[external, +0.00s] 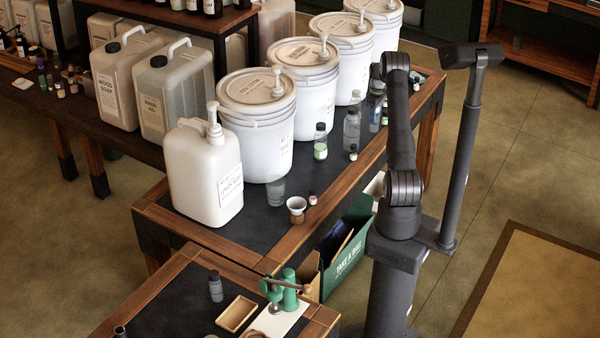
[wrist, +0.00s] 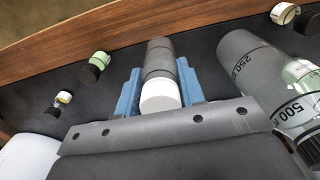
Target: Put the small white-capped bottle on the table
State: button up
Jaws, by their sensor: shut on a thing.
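In the wrist view the small white-capped bottle is a grey, narrow bottle (wrist: 159,60) with a round white cap (wrist: 160,95). It lies between the two blue fingers of my gripper (wrist: 158,90), which is shut on it, with a finger on each side. The dark tabletop (wrist: 120,60) with its wooden edge (wrist: 100,35) shows beyond it. I cannot tell whether the bottle touches the table. In the external view my arm hides most of the gripper and the bottle, at the right end of the long table (external: 260,228).
A green bottle with black cap (wrist: 95,66) and a smaller bottle (wrist: 58,103) are left. White buckets (external: 256,130) line the table. Bare tabletop shows between the bottles.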

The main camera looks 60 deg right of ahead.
jog(key=shift+f, duration=1.35)
jog(key=shift+f, duration=0.1)
jog(key=o, duration=1)
jog(key=shift+c, duration=0.2)
notch_tip(320, 180, up, 12)
jog(key=shift+r, duration=0.15)
notch_tip(320, 180, down, 13)
jog(key=shift+r, duration=2.3)
